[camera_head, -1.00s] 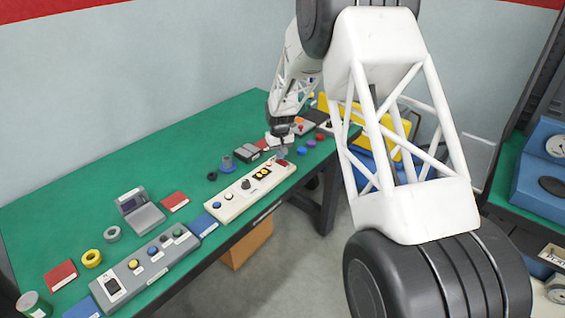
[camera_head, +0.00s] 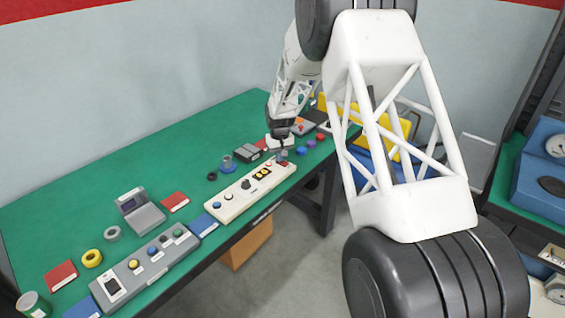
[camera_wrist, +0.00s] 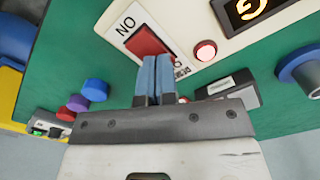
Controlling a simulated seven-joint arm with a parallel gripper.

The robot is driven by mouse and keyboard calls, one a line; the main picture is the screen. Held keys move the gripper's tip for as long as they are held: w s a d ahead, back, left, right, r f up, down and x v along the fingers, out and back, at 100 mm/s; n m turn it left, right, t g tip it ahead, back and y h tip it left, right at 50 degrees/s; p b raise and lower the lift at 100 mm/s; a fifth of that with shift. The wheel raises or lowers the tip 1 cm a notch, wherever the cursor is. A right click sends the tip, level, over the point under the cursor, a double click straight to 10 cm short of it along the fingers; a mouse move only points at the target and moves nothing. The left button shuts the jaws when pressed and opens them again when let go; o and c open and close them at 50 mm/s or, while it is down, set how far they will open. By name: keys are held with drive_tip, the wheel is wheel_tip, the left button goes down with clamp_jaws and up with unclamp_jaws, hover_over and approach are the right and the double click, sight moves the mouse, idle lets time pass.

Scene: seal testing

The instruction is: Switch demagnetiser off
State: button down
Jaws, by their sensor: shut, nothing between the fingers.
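The cream control panel (camera_head: 232,204) lies along the front of the green bench. In the wrist view, its red rocker switch (camera_wrist: 148,42) sits beside an upside-down "ON" mark and a partly covered label that seems to begin "DEMAG". A round red lamp (camera_wrist: 205,50) next to it looks lit. My gripper (camera_wrist: 157,60) is shut and empty, its blue fingers together over the switch's lower edge. I cannot tell whether they touch it. In the head view, my gripper (camera_head: 281,155) is at the panel's far right end and hides the switch.
Blue, purple and red round knobs (camera_wrist: 77,103) stand beside the panel. A grey control box (camera_head: 145,268) stands further left.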

idle(0.3)
drive_tip(key=shift+r, duration=3.45)
